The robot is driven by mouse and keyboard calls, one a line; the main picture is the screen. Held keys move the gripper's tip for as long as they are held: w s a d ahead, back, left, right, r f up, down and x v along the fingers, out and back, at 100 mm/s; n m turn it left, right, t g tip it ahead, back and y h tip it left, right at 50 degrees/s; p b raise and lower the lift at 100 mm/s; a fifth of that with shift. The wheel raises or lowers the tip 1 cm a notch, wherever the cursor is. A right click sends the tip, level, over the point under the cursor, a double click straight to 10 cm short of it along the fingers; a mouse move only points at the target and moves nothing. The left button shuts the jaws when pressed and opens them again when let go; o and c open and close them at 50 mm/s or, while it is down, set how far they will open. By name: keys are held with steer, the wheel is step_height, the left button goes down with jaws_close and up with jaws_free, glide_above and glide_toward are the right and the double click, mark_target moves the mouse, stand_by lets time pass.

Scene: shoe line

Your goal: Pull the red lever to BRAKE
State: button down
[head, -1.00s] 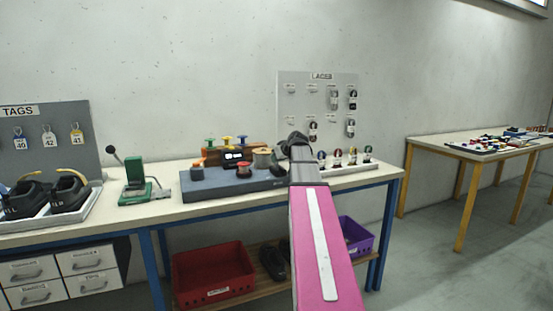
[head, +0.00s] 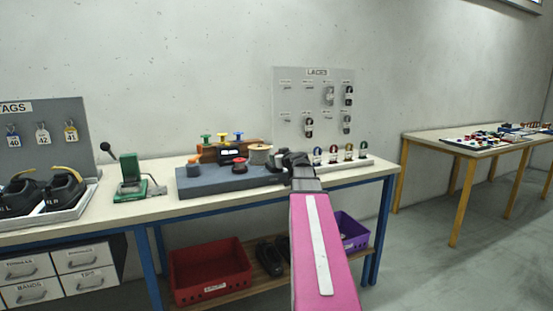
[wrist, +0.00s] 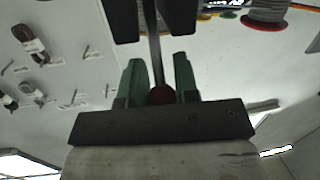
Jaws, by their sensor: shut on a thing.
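The knob lies between the fingers of my gripper (wrist: 158,72), which is shut on the lever. In the head view my gripper (head: 296,158) is at the right end of the grey console (head: 215,182) on the bench. There my own arm and hand hide the lever. I cannot see the BRAKE marking in either view.
A red-topped post (head: 240,161) and a pale spool (head: 260,154) stand left of my gripper. A lace board (head: 290,105) is behind it. Several lace holders (head: 349,152) stand just right. A green press (head: 130,177) is farther left.

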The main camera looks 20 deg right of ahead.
stand_by(0.3)
steer(key=c, duration=0.9)
jaws_free()
steer(key=shift+s, duration=0.1)
steer(key=v, duration=1)
steer(key=shift+s, duration=0.35)
steer(key=shift+f, duration=0.1)
